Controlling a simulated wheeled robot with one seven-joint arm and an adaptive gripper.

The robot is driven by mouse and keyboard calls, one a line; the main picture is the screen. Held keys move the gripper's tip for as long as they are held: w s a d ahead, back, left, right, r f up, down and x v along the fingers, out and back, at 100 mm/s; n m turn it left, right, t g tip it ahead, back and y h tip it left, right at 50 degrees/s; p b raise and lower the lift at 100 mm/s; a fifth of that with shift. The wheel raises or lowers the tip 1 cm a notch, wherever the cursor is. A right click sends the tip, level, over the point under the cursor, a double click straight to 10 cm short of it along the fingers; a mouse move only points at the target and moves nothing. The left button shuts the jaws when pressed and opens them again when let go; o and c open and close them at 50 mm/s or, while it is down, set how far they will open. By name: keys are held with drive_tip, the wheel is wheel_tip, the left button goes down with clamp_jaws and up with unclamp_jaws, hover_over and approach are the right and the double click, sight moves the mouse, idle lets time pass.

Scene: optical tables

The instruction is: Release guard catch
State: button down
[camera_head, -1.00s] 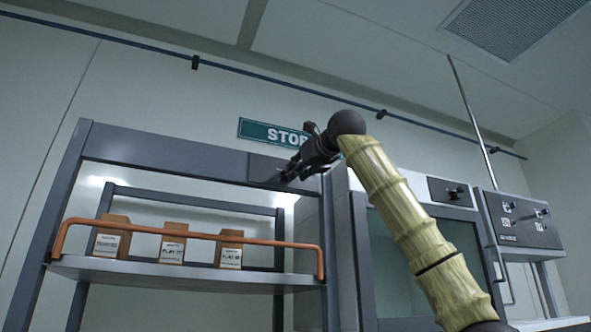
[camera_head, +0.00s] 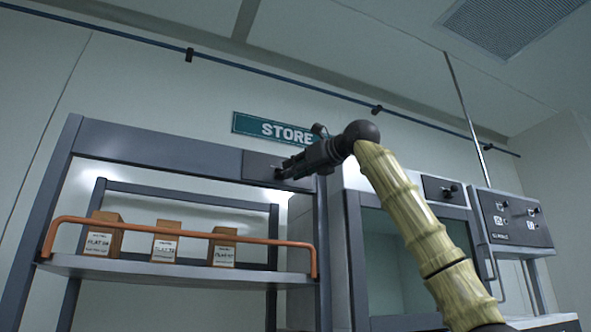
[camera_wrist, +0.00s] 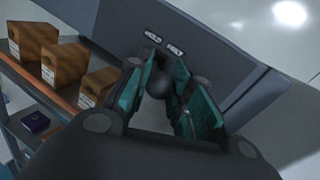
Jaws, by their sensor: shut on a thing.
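The guard catch shows in the wrist view as a dark rounded knob (camera_wrist: 158,84) between the teal finger pads of my gripper (camera_wrist: 166,98). The gripper is shut on it. Two small labels, which seem to read HOLD and FREE, sit on the grey panel just beyond the fingers. In the head view my gripper (camera_head: 282,172) reaches from the right to the dark catch panel (camera_head: 254,166) at the right end of the store's top beam. The fingers hide most of the knob there. The orange guard bar (camera_head: 180,229) runs across the shelf front.
Several brown labelled boxes (camera_head: 165,242) stand on the shelf (camera_head: 180,270) behind the guard bar. A green STORE sign (camera_head: 262,129) is on the wall above. A glass-fronted cabinet (camera_head: 385,262) and a control box (camera_head: 512,217) stand to the right.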

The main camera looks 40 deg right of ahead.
drive_tip(key=c, duration=1.2)
unclamp_jaws()
drive_tip(key=shift+s+d+r, duration=0.1)
drive_tip(key=shift+s+d, duration=0.05)
drive_tip(key=shift+d, duration=0.05)
drive_tip(key=shift+c, duration=0.2)
drive_tip(key=shift+a, duration=0.1)
drive_tip(key=s+d, duration=0.1)
drive_tip(key=s, duration=1.1)
drive_tip(key=shift+d, duration=0.3)
drive_tip(key=shift+w, duration=0.1)
